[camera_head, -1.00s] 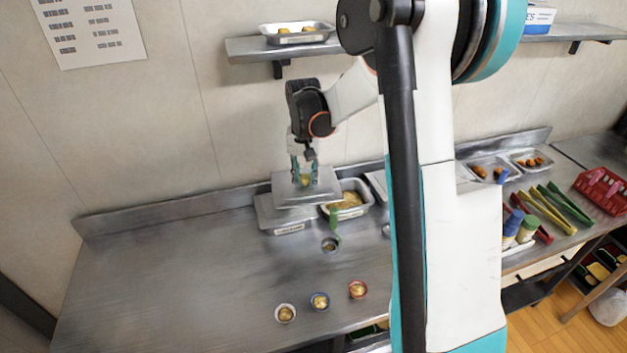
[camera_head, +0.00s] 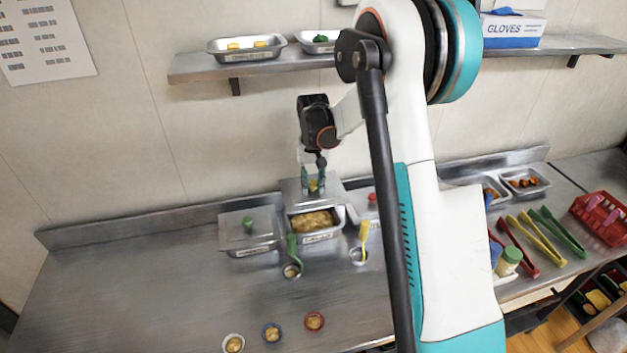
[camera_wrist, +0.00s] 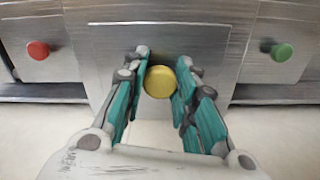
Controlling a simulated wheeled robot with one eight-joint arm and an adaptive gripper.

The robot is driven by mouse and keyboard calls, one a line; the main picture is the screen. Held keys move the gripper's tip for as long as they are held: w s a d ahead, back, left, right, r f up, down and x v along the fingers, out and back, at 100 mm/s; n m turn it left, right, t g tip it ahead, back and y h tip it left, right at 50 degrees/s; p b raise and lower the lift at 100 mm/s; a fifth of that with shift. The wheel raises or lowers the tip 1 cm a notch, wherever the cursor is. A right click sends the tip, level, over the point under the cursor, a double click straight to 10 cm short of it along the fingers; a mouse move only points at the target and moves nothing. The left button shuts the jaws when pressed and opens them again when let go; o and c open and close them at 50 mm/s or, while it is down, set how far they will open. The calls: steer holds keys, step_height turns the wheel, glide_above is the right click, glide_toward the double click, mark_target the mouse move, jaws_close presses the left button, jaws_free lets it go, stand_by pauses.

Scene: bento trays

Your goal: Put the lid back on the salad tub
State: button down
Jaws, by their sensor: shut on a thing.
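My gripper (camera_head: 315,187) is shut on the yellow knob (camera_wrist: 160,82) of a flat square metal lid (camera_head: 293,192). The lid also fills the middle of the wrist view (camera_wrist: 115,50), with the knob between the teal fingers. In the head view the lid appears over the back part of the open salad tub (camera_head: 318,238), hiding its rear rim. The tub holds a yellowish food that shows in front of the lid. I cannot tell whether the lid touches the tub.
A lidded tub with a green knob (camera_head: 248,222) stands left, and a red-knobbed lid (camera_head: 372,198) lies right. A green-handled ladle (camera_head: 292,252) and a yellow-handled one (camera_head: 363,238) are in front. Small cups (camera_head: 272,332) sit near the front edge. The counter's left is clear.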

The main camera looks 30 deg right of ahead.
step_height(320, 180, down, 10)
steer(key=b, duration=0.5)
steer(key=shift+b, duration=0.35)
steer(key=shift+f+b, duration=0.1)
steer(key=shift+b, duration=0.2)
stand_by(1.1)
steer(key=c, duration=1.2)
jaws_free()
steer(key=o, duration=0.5)
